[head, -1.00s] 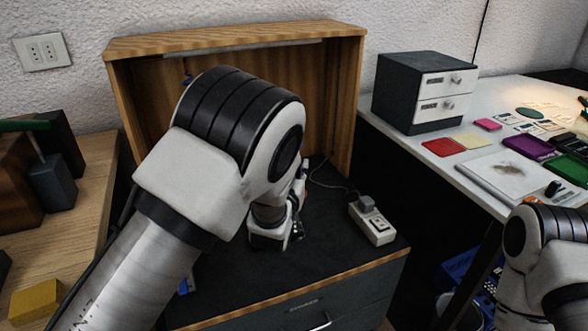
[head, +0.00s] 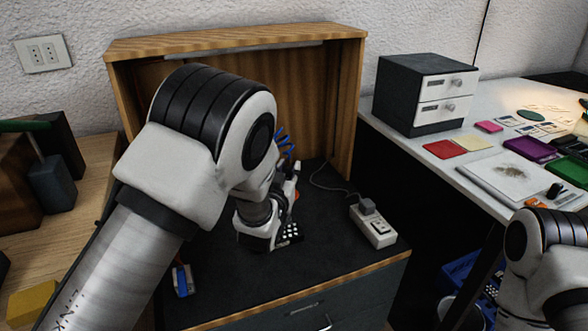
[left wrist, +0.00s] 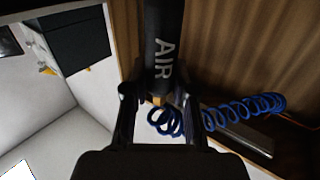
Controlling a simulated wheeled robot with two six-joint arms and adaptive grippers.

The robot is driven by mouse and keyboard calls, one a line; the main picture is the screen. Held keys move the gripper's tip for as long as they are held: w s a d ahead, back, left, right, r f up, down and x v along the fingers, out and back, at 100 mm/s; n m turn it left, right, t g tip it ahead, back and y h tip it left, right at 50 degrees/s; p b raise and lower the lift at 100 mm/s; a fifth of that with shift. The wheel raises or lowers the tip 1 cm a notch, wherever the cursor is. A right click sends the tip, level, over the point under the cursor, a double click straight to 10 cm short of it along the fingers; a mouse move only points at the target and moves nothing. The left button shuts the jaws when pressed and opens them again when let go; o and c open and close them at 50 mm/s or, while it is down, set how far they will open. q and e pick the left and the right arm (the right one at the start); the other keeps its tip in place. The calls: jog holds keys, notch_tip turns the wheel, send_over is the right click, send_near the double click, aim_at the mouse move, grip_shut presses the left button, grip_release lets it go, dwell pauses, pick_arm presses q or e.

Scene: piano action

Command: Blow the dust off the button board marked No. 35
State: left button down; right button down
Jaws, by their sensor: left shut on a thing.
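My left gripper (left wrist: 160,112) is shut on a black air tool (left wrist: 163,45) lettered "AIR". A blue coiled hose (left wrist: 245,108) hangs beside it. In the head view the hose (head: 284,145) shows behind my left arm, which hides most of the gripper and tool. A small dark board with white dots (head: 291,233) lies on the black cabinet top, partly hidden by my left wrist. I cannot read a No. 35 mark on it. My right arm is at the lower right of the head view, but its gripper is out of frame.
A wooden hutch (head: 345,100) encloses the back of the cabinet top (head: 335,265). A power strip (head: 374,226) with a cord stands at right, and a blue-and-red item (head: 183,281) at left. The white table (head: 405,142) holds a drawer box (head: 425,93) and a smudged white pad (head: 505,178).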

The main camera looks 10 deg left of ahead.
pick_arm(q)
jog(key=s+a, duration=0.3)
jog(key=a, duration=0.3)
jog(key=shift+s+r, duration=0.2)
jog(key=shift+s, duration=0.1)
dwell(0.6)
jog(key=shift+a, duration=0.1)
dwell(0.3)
notch_tip(320, 180, up, 6)
jog(key=p, duration=0.4)
dwell(0.4)
